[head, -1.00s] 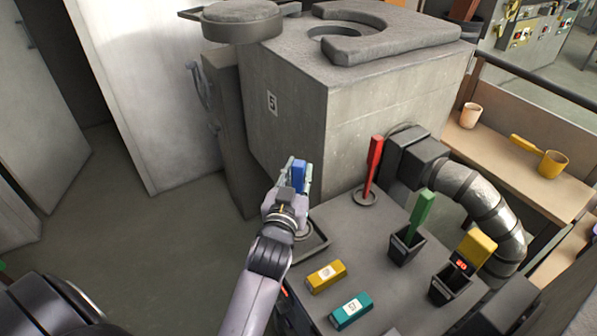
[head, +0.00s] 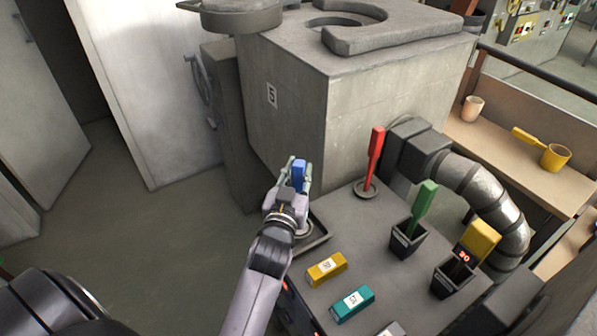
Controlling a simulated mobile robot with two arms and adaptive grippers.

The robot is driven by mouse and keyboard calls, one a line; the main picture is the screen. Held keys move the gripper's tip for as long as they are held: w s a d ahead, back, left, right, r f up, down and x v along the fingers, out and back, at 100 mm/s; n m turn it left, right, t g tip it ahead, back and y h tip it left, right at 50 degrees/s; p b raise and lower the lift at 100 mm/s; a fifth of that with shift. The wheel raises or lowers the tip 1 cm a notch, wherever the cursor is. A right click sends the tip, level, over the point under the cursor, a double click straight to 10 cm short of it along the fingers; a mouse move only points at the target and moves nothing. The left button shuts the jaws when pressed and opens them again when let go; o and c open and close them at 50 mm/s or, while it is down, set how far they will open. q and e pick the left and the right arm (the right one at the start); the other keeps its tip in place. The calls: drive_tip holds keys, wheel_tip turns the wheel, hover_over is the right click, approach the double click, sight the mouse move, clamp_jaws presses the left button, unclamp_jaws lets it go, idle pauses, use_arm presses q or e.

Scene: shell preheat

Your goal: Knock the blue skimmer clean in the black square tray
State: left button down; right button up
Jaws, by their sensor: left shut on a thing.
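My left gripper (head: 296,181) is shut on the blue skimmer (head: 299,172). Only the skimmer's blue handle shows between the fingers; its lower part is hidden behind the gripper and wrist. The black square tray (head: 318,241) lies on the left edge of the grey bench top, partly covered by my left arm. The gripper is above the tray's far side; whether the skimmer touches the tray cannot be seen. A grey round shape shows inside the tray beside my wrist. My right gripper is not in view.
A red-handled tool (head: 375,158) stands in a round holder. Green (head: 424,205) and yellow (head: 480,240) handled tools stand in dark bins. A yellow block (head: 326,268) and a teal block (head: 352,303) lie on the bench. The concrete furnace (head: 300,115) rises behind the gripper.

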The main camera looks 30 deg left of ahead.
use_arm(q)
drive_tip(key=shift+f+b, duration=0.5)
drive_tip(key=shift+f, duration=0.25)
idle(0.4)
drive_tip(key=shift+r+p, duration=0.7)
drive_tip(key=shift+p, duration=0.05)
wheel_tip(320, 180, up, 8)
drive_tip(key=p, duration=0.7)
drive_tip(key=shift+p, duration=0.4)
drive_tip(key=shift+f, duration=0.1)
drive_tip(key=shift+w, duration=0.15)
